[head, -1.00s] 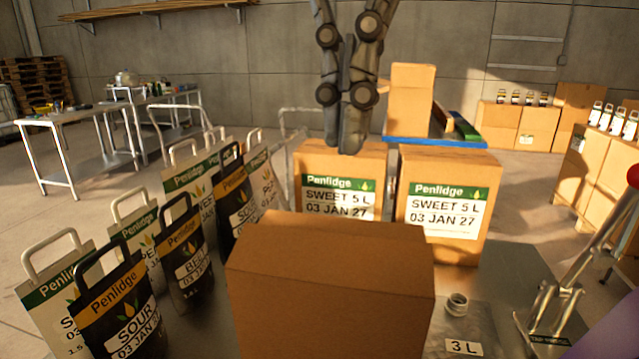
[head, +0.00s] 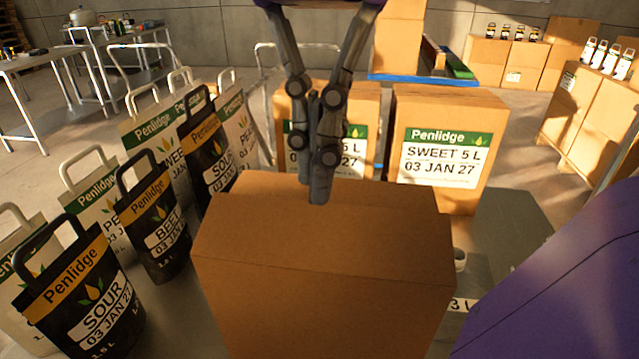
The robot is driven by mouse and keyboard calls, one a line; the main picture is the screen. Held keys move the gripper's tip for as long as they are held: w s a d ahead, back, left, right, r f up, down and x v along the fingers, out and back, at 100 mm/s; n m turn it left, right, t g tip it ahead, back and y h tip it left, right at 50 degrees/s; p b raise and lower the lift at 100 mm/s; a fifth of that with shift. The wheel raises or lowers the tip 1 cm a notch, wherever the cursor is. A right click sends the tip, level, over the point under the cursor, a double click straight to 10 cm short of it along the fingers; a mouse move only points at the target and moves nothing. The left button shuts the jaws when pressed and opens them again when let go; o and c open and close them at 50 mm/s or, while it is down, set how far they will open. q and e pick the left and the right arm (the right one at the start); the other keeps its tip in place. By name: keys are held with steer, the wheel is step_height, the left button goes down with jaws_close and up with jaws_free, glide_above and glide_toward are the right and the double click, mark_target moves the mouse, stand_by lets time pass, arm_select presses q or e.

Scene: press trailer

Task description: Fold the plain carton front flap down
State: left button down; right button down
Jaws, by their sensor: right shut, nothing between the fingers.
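The plain brown carton (head: 325,295) stands in the front middle of the head view, with no label on the sides I see. Its top panels (head: 310,235) slope towards me. I cannot tell clearly which panel is the front flap or how far it is folded. My right gripper (head: 318,195) points down from above, shut and empty. Its fingertips overlap the carton's upper far part in the picture; whether they touch is unclear. My left gripper is not in view.
Two labelled cartons, one partly hidden behind my right gripper (head: 285,105) and one to its right (head: 440,155), stand behind. Several Penlidge pouches (head: 150,225) crowd the left. A grey metal surface (head: 510,225) lies to the right. A blue-edged platform (head: 400,78) is farther back.

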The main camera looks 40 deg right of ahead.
mark_target(319, 237)
steer(key=shift+w+d+f, duration=0.15)
steer(key=shift+f, duration=0.6)
steer(key=shift+w+d+f, duration=0.1)
steer(key=shift+d+f, duration=0.05)
steer(key=shift+f, duration=0.6)
steer(key=shift+w+d+f, duration=0.15)
steer(key=shift+f, duration=0.6)
